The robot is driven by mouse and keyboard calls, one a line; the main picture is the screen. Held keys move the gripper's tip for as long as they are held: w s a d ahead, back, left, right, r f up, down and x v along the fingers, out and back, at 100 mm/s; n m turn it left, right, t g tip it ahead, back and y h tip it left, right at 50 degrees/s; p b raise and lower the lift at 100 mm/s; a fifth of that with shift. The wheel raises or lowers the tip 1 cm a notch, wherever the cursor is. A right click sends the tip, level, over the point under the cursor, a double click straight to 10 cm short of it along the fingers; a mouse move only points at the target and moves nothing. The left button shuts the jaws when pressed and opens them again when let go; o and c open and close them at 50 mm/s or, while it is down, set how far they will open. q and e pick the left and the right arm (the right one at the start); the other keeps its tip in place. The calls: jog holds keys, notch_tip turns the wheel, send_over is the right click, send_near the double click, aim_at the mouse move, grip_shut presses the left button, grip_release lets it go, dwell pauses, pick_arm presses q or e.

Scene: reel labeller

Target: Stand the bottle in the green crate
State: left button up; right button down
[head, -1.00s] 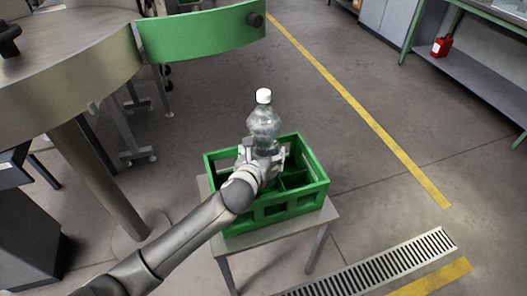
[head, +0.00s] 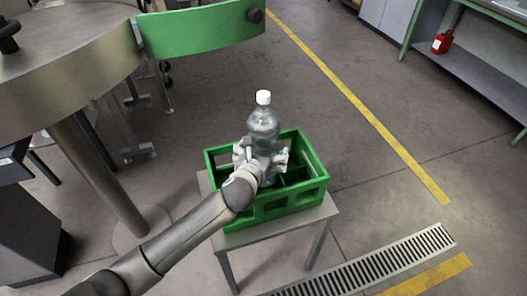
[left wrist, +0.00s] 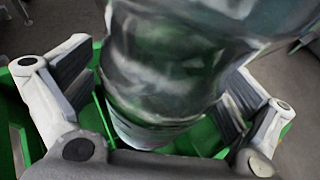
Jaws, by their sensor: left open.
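The clear plastic bottle (head: 264,122) with a white cap stands upright in the head view, its lower part down inside the green crate (head: 290,201). My left gripper (head: 265,160) is around the bottle at the crate's top level. In the left wrist view the gripper's two fingers are open on either side of the bottle (left wrist: 165,70), with a visible gap at the left finger. The bottle's base reaches down among the green crate walls (left wrist: 205,135); whether it touches the crate floor is hidden. My right gripper is not in view.
The crate sits on a small grey table (head: 320,216). A round metal machine table with a green curved guard (head: 200,30) stands at the upper left. A floor grate (head: 380,262) lies at the lower right. The floor right of the crate is clear.

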pick_arm(q)
jog(key=shift+r, duration=0.1)
jog(key=shift+r, duration=0.4)
jog(key=shift+s+a+r, duration=0.1)
jog(key=shift+s+r, duration=0.15)
jog(key=p+v, duration=0.1)
jog(key=v, duration=1)
jog(key=shift+s, duration=0.2)
